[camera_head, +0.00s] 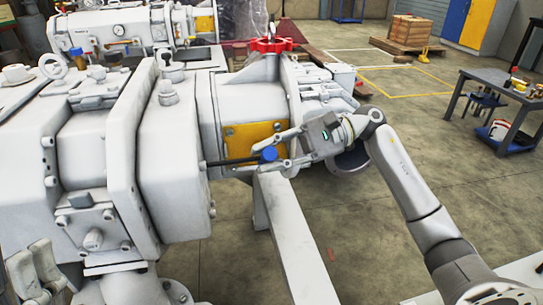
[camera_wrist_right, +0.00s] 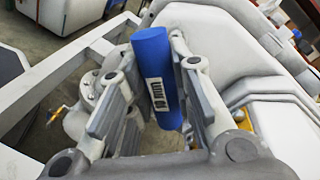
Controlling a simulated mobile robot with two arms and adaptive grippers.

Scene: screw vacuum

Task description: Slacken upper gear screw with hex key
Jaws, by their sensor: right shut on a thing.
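The hex key has a blue handle (camera_head: 269,154) and a thin dark shaft (camera_head: 232,161) that points left in the head view. My right gripper (camera_head: 264,152) is shut on the handle. In the right wrist view the blue handle (camera_wrist_right: 153,75), with a white label, stands between the two fingers. The shaft's tip reaches the flange edge of the big grey vacuum pump (camera_head: 160,160), near a flange bolt. Whether the tip sits in the upper gear screw cannot be told; the screw is too small to make out.
A yellow plate (camera_head: 252,135) on the pump lies just behind the hex key. A red handwheel (camera_head: 272,46) is above it. A pale beam (camera_head: 290,240) runs below the gripper. A table (camera_head: 500,95) with items stands far right. The floor between is mostly open.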

